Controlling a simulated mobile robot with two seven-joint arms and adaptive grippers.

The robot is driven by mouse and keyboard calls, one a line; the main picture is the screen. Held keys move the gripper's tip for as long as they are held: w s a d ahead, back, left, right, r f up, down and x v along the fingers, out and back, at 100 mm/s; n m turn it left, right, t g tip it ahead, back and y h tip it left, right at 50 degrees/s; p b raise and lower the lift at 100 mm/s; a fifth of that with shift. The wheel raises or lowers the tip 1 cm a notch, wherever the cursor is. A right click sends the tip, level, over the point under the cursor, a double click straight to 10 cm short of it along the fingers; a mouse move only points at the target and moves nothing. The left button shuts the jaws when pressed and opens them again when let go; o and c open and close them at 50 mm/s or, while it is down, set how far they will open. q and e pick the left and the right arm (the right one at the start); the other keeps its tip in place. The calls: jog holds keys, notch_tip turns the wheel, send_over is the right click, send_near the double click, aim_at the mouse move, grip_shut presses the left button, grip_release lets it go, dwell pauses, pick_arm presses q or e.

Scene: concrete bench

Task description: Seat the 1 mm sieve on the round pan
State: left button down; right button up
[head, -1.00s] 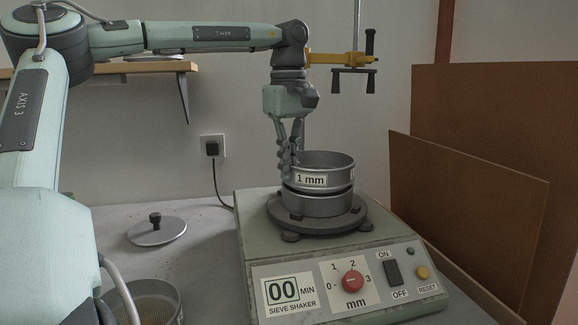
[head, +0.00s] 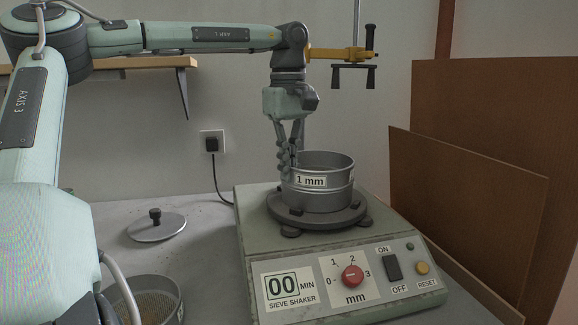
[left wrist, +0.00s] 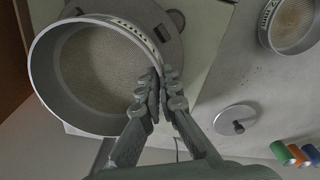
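The 1 mm sieve (head: 311,181), a round metal ring with a mesh bottom, sits level on the round pan (head: 318,203) on the shaker; no dark gap shows between them. The pan rests on a dark round plate (head: 350,219). My left gripper (head: 287,162) is shut on the sieve's left wall. In the left wrist view the fingers (left wrist: 161,88) pinch the rim of the sieve (left wrist: 95,75) from inside and outside, and the mesh is empty. The pan is hidden there by the sieve. My right gripper is not in view.
The sieve shaker (head: 340,268) has a red knob and switches. A yellow clamp arm (head: 335,54) on a rod stands above and behind. A lid (head: 157,227) and another sieve (head: 152,295) lie left on the bench. Brown boards (head: 465,200) lean at right.

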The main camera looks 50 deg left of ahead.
pick_arm(q)
jog(key=c, duration=1.6)
grip_release()
jog(key=shift+c, duration=0.2)
notch_tip(320, 180, up, 12)
